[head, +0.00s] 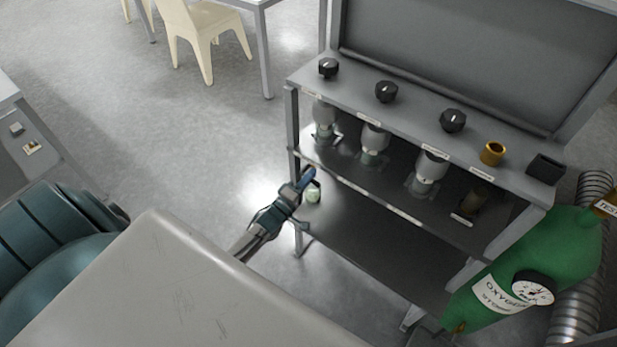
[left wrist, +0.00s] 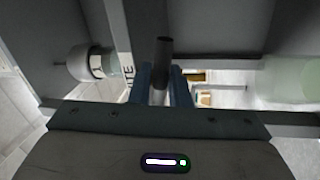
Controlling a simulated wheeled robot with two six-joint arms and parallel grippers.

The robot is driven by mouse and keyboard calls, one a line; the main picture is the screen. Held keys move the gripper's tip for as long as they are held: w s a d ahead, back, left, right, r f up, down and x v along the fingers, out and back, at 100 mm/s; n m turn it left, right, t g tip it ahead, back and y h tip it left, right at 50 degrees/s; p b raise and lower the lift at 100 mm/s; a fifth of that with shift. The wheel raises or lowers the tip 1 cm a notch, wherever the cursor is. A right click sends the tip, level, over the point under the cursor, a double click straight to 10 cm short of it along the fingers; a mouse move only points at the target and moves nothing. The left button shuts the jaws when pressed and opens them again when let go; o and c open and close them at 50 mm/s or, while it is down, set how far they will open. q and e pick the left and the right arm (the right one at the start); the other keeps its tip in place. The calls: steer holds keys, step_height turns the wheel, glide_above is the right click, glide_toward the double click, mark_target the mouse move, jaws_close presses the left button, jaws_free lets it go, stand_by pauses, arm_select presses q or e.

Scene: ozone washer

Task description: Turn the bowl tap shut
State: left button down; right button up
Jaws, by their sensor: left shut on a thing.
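My left gripper (head: 307,177) is at the left end of the grey metal stand (head: 292,125), beside its middle shelf. In the left wrist view its two blue fingers (left wrist: 162,82) are shut on a dark round rod (left wrist: 163,50), which sticks up between them. The rod may be the bowl tap's handle, but I cannot tell for sure. The rest of the tap is hidden behind the fingers. A pale green cup-like thing (head: 313,193) sits just below the fingertips in the head view. My right gripper is not in view.
Open floor (head: 200,140) lies left of the stand.

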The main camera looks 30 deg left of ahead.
arm_select(q)
steer(key=shift+r+n, duration=0.1)
steer(key=shift+n, duration=0.4)
steer(key=c, duration=1.4)
jaws_free()
steer(key=b+v, duration=0.2)
steer(key=v, duration=0.9)
steer(key=shift+w+d, duration=0.1)
steer(key=shift+c, duration=0.3)
